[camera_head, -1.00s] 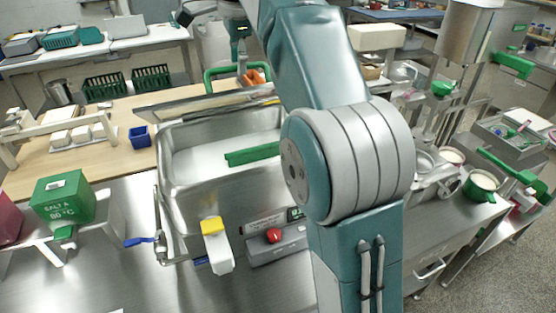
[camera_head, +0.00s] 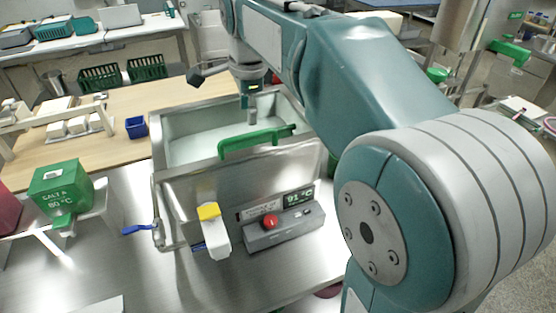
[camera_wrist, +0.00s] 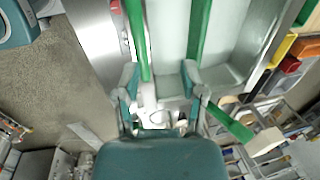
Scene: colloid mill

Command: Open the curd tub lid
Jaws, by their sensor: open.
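The curd tub (camera_head: 180,185) is a rectangular steel vessel in the head view, with a pale interior showing between its walls. A green handle (camera_head: 257,140) with end brackets crosses near its front rim. I cannot clearly make out the lid panel apart from the tub. My gripper (camera_head: 252,112) hangs over the tub, just behind the green handle; its fingers are small there. In the wrist view my gripper (camera_wrist: 160,75) is open, its fingers apart and nothing held between them. A green bar (camera_wrist: 138,40) passes close by the left finger; contact is unclear. Another green bar (camera_wrist: 199,30) lies near the right finger.
On the tub's front are a yellow-topped tap (camera_head: 209,212) and a control box (camera_head: 285,235) with a red button. A blue-handled valve (camera_head: 136,229) juts left. A green salt box (camera_head: 60,187) stands left. A small blue bin (camera_head: 136,127) sits on the wooden table behind.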

